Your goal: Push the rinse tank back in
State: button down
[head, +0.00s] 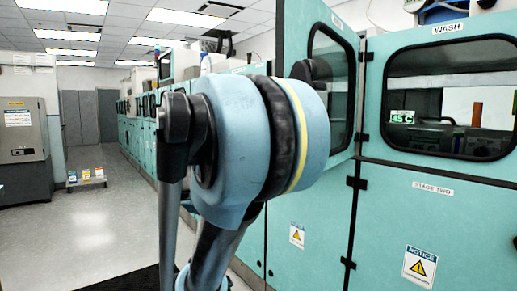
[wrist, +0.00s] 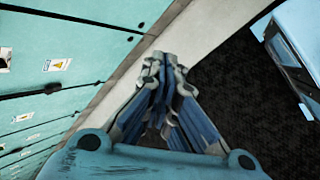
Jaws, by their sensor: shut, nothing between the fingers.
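I cannot make out the rinse tank in either view; no part is labelled rinse. My gripper (wrist: 166,66) is shut and empty in the wrist view, its fingertips together. It hangs over the strip of floor beside the teal cabinet fronts (wrist: 75,30). In the head view my arm stands in front of the teal modules and hides part of them; the gripper does not show there. A module labelled WASH (head: 448,28) has a dark window (head: 450,75), with lower panels marked STAGE TWO (head: 433,188).
A windowed teal door (head: 329,82) stands swung out left of the wash module. A dark mat (wrist: 235,110) lies beside the cabinets. The grey aisle floor (head: 95,235) at left is open, with a low cart (head: 86,179) and a grey machine (head: 24,150) beyond.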

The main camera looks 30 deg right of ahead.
jog(key=w+d+r+n+g+h, duration=0.1)
jog(key=w+d+r+n+h, duration=0.5)
jog(key=w+d+r, duration=0.4)
jog(key=w+d+r+n+h, duration=0.5)
jog(key=w+d+r+n, duration=0.15)
jog(key=r, duration=0.45)
jog(key=w+d, duration=0.1)
jog(key=d, duration=1.3)
jog(key=shift+d+r+m, duration=0.15)
jog(key=shift+d+m, duration=0.05)
jog(key=shift+m, duration=0.25)
jog(key=shift+w, duration=0.1)
